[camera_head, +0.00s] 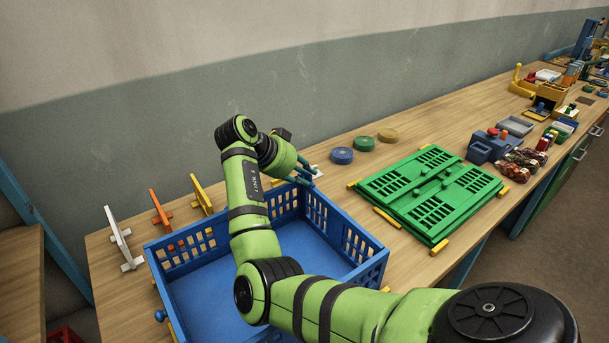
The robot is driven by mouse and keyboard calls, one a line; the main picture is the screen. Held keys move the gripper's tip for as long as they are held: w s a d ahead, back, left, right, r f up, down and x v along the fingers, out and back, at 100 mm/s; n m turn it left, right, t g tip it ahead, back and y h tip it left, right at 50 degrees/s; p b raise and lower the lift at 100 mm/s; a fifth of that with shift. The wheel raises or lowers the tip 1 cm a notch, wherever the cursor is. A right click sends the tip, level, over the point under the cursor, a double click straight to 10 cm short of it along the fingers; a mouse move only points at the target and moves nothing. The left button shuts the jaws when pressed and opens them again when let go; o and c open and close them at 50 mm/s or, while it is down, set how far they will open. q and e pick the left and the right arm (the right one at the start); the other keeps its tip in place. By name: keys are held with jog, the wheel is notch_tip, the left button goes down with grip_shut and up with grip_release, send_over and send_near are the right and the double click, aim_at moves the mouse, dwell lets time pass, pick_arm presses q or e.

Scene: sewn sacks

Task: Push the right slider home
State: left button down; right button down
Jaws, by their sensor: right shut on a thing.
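A blue crate (365,278) with slotted walls stands open on the bench, its visible floor bare. My right arm crosses it from the lower right. My right gripper (307,173) is at the crate's far corner, its dark fingers shut on a small part taken as the right slider. The slider is hidden by the fingers and arm, so how far in it sits cannot be told. A blue knob (160,315) sticks out at the crate's near left side. My left gripper is not in view.
Green folded crate panels (432,190) lie right of the crate among yellow blocks. Blue (342,155), green and tan discs lie behind. White (121,238), orange (158,208) and yellow (202,195) upright pieces stand left. Bins and bagged goods fill the far right.

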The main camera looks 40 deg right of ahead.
jog(key=shift+d+r, duration=0.1)
jog(key=shift+r, duration=0.15)
jog(key=c, duration=1.1)
grip_release()
jog(key=shift+w+f, duration=0.1)
jog(key=shift+f, duration=0.05)
jog(key=v, duration=1.2)
jog(key=shift+d, duration=0.1)
